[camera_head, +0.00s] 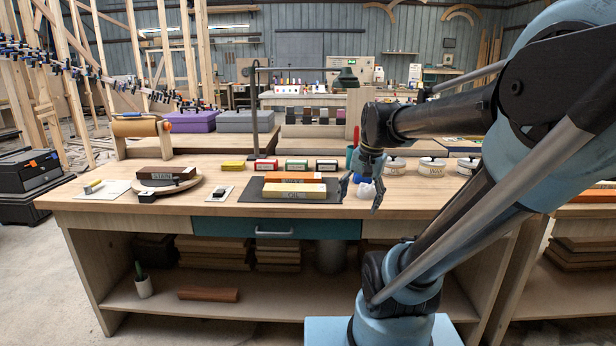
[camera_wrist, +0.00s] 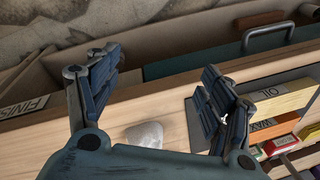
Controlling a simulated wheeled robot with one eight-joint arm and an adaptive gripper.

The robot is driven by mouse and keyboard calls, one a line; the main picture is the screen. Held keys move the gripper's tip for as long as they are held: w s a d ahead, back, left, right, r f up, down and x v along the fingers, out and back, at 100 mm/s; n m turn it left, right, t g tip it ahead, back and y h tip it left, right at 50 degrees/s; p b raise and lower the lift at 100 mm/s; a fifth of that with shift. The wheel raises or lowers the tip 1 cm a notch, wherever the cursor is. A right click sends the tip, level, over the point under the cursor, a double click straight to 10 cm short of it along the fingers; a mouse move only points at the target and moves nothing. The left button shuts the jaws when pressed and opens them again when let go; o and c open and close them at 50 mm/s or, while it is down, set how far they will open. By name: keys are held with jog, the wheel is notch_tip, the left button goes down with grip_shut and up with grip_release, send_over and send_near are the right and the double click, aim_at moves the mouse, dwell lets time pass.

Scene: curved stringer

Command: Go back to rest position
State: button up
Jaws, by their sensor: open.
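My gripper (camera_head: 364,184) is open and empty over the front part of the workbench (camera_head: 400,205), right of the dark mat (camera_head: 332,196). Its two fingers stand wide apart in the wrist view (camera_wrist: 157,95). A whitish rounded lump (camera_wrist: 146,134) lies on the bench below it; it also shows behind the fingers in the head view (camera_head: 366,189). A yellow block marked OIL (camera_head: 294,192) and an orange block marked WAX (camera_head: 295,178) lie on the mat. In the wrist view, the OIL block (camera_wrist: 284,100) is just right of the right finger.
White round tins (camera_head: 432,168) stand right of my gripper. Small labelled boxes (camera_head: 297,165) line the bench behind the mat. A dark block marked STAIN (camera_head: 166,173) sits on a round board at left. A lamp (camera_head: 347,77) rises over the bench. Bare wood lies along the front edge.

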jog(key=s+d+f+n, duration=0.2)
jog(key=s+f+n, duration=0.1)
jog(key=s+f, duration=0.2)
jog(key=s+d+f+n+h, duration=0.1)
jog(key=s+d+f+n, duration=0.1)
jog(key=s+f, duration=0.3)
jog(key=shift+s+f+n, duration=0.3)
jog(key=shift+f+n, duration=0.1)
jog(key=shift+f, duration=0.3)
jog(key=shift+d, duration=0.1)
